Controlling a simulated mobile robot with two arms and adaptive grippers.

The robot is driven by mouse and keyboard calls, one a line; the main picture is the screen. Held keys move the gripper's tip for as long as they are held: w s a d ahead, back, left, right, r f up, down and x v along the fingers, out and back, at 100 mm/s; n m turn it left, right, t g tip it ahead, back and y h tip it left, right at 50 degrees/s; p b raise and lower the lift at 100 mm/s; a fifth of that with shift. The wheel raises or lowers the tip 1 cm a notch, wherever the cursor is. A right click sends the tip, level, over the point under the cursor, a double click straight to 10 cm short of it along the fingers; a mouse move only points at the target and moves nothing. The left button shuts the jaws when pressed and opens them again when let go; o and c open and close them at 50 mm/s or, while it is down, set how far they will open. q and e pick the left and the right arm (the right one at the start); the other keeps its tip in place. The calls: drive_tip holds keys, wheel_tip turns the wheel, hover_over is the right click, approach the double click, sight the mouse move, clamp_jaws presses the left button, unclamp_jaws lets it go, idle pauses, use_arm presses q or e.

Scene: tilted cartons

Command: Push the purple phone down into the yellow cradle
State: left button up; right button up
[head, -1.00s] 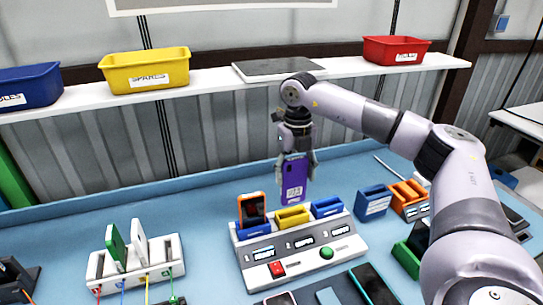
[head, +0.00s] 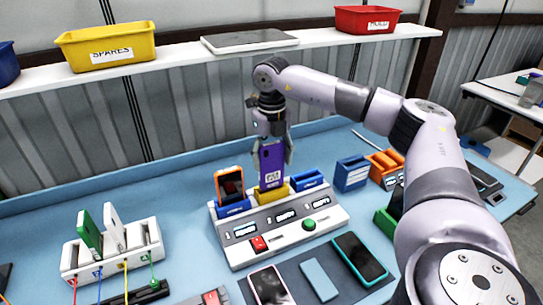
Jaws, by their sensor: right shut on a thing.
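The purple phone (head: 271,167) is upright in the head view, its lower end at the yellow cradle (head: 273,193). The cradle is the middle one of three on a white charging station (head: 282,225). My right gripper (head: 271,150) is shut on the purple phone from above, with a finger on each side of it. The phone hides part of the cradle, so how deep it sits cannot be told exactly. My left gripper is not in view.
An orange phone (head: 230,184) stands in the left blue cradle; the right blue cradle (head: 309,180) is empty. A white rack (head: 82,262) with phones stands at left. A dark mat with several phones lies in front. A shelf (head: 185,60) with bins runs behind.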

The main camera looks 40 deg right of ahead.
drive_tip(key=shift+w+f+b, duration=0.1)
drive_tip(key=shift+f+b, duration=0.55)
drive_tip(key=shift+f, duration=1.2)
use_arm(q)
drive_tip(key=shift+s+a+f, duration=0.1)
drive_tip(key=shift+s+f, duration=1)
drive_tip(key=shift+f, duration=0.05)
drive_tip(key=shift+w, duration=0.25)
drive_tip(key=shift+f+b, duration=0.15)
drive_tip(key=shift+b, duration=0.3)
use_arm(e)
drive_tip(key=shift+f, duration=0.45)
drive_tip(key=o, duration=1.3)
drive_tip(key=shift+c, duration=0.2)
drive_tip(key=shift+o, duration=0.3)
